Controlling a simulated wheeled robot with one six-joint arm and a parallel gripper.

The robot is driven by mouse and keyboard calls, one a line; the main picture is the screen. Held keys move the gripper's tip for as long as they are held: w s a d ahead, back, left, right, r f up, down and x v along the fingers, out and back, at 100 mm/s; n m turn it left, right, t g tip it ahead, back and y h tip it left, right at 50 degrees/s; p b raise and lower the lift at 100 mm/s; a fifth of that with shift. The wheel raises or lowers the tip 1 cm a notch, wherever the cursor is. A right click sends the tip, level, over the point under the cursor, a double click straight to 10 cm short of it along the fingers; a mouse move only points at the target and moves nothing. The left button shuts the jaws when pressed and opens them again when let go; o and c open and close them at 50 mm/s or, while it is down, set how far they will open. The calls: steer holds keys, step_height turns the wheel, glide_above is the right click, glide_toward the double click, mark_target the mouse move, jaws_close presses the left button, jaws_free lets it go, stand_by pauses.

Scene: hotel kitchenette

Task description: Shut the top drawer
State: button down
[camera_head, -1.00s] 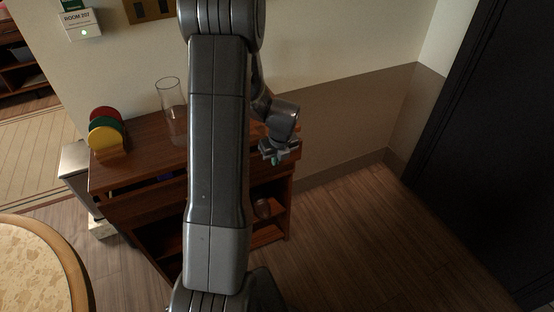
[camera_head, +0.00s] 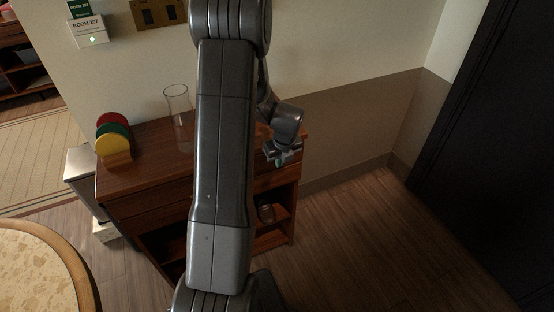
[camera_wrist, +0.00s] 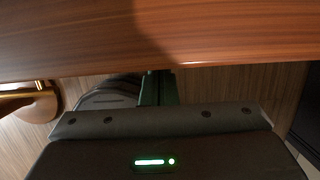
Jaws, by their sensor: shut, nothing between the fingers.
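The wooden cabinet (camera_head: 140,172) stands against the wall, partly hidden behind my arm. The top drawer front (camera_head: 150,197) sits just under the cabinet top, and I see no open gap above it in the head view. Its right part is behind my arm. My gripper (camera_head: 283,160) is shut and empty, near the right front of the cabinet. In the wrist view my fingers (camera_wrist: 158,86) point at the edge of a brown wooden panel (camera_wrist: 90,45); I cannot tell whether they touch it. A brass handle (camera_wrist: 22,91) shows at the left there.
On the cabinet top stand a clear glass vase (camera_head: 178,115) and a holder with red, green and yellow discs (camera_head: 113,144). A glass (camera_head: 266,212) sits on the open shelf below. A round table (camera_head: 85,290) is at lower left. The floor at right is clear.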

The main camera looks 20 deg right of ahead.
steer(key=s+v, duration=0.2)
steer(key=v, duration=0.8)
steer(key=shift+s+p, duration=0.3)
steer(key=shift+s, duration=0.05)
steer(key=shift+f, duration=0.2)
steer(key=w+f, duration=0.6)
steer(key=f, duration=0.3)
steer(key=shift+w+f+b, duration=0.15)
steer(key=shift+w+b, duration=0.2)
steer(key=shift+s, duration=0.1)
